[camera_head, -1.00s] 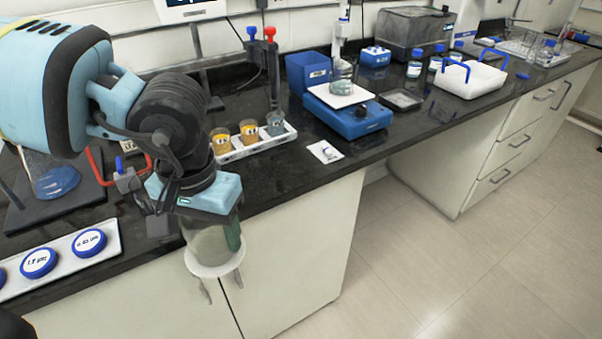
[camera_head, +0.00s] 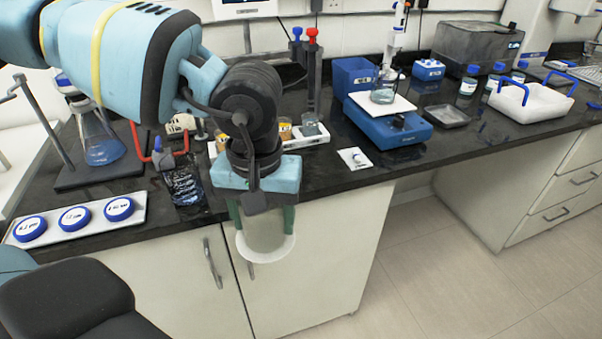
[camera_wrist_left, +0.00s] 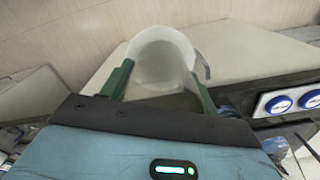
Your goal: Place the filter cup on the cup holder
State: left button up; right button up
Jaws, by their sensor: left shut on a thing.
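The filter cup (camera_head: 265,238) is a translucent, whitish cup with a wide pale rim facing down in the head view. My left gripper (camera_head: 262,214) is shut on it, with a green finger on each side. The cup hangs in front of the counter's front edge, before the cabinet doors. In the left wrist view the cup (camera_wrist_left: 162,55) sits between the green fingers of the gripper (camera_wrist_left: 163,82). No thing is clearly identifiable as the cup holder. A white rack (camera_head: 318,136) with several small cups stands behind the gripper, partly hidden by it.
A white tray (camera_head: 140,211) with blue-lidded round containers lies at the counter's left front. A flask (camera_head: 100,145) and a red clamp (camera_head: 136,140) stand behind it. A blue stirrer (camera_head: 395,128) stands right of the rack. Dark counter (camera_head: 345,182) lies bare near the front edge.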

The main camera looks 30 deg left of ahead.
pick_arm(q)
jog(key=a+n, duration=0.1)
jog(key=n, duration=0.2)
jog(key=a+n+b, duration=0.1)
jog(key=n, duration=0.2)
jog(key=w+a+n+b, duration=0.1)
jog(key=n, duration=0.2)
jog(key=shift+a+f, duration=0.1)
jog(key=shift+a, duration=0.15)
jog(key=a+n+b, duration=0.3)
jog(key=a+n, duration=0.1)
jog(key=n, duration=0.9)
jog(key=a+r+n+b, duration=0.1)
jog(key=a+n, duration=0.3)
jog(key=n, duration=1)
jog(key=shift+a+n+b, duration=0.25)
jog(key=shift+n+b, duration=0.05)
jog(key=shift+b, duration=0.6)
jog(key=shift+w+r, duration=0.1)
